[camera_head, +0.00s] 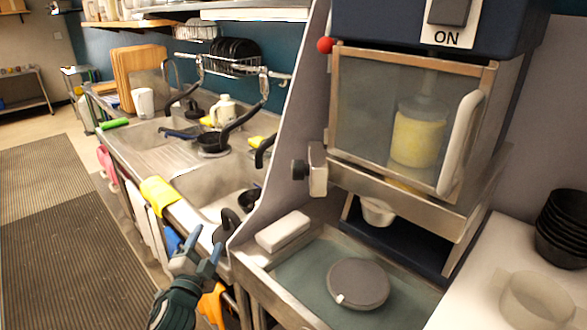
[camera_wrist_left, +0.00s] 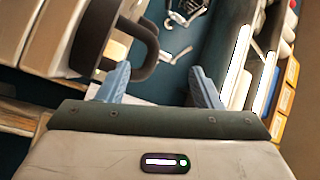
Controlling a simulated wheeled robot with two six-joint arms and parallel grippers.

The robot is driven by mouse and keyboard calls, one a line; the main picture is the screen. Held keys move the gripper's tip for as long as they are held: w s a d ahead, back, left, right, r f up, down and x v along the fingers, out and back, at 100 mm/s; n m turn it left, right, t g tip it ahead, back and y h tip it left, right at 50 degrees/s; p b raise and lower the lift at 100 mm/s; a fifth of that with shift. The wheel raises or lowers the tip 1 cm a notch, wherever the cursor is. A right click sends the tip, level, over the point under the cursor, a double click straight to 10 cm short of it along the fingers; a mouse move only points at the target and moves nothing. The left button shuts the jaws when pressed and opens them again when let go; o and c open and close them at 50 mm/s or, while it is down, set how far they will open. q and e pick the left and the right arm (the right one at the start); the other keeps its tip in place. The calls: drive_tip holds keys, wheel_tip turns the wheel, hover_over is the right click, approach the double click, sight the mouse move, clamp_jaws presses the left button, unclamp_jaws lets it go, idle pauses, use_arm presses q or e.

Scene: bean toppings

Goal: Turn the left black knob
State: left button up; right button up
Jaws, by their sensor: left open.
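A black knob (camera_head: 299,169) sticks out from the left side of the machine with the glass-fronted case (camera_head: 375,110). My left gripper (camera_head: 204,246) has blue fingers and is low in front of the sink counter, well below and left of that knob. Its fingers are apart with nothing between them. In the left wrist view the fingers (camera_wrist_left: 160,72) are also spread, with a black curved part (camera_wrist_left: 146,42) near the left one. A similar black part (camera_head: 228,222) shows by the counter's front edge. My right gripper is not in view.
A metal tray with a round grey lid (camera_head: 358,284) and a white block (camera_head: 284,231) lies below the machine. A yellow cloth (camera_head: 160,192) hangs over the counter edge. The floor mat (camera_head: 60,220) is clear.

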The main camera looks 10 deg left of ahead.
use_arm(q)
drive_tip(key=w+d+r+m+t+h, duration=0.3)
drive_tip(key=r+m+t+h, duration=0.1)
drive_tip(key=r+m+h, duration=0.65)
drive_tip(key=m+g+h, duration=0.9)
drive_tip(key=m+g, duration=1.2)
drive_tip(key=m, duration=1.1)
approach(299, 170)
drive_tip(key=w+d+p, duration=0.3)
drive_tip(key=d+p, duration=0.2)
drive_tip(key=d, duration=0.2)
drive_tip(key=shift+d+f+p, duration=0.25)
drive_tip(key=shift+f+p, duration=0.15)
drive_tip(key=shift+f, duration=0.05)
drive_tip(key=shift+c, duration=0.4)
drive_tip(key=shift+s, duration=0.1)
drive_tip(key=c, duration=0.9)
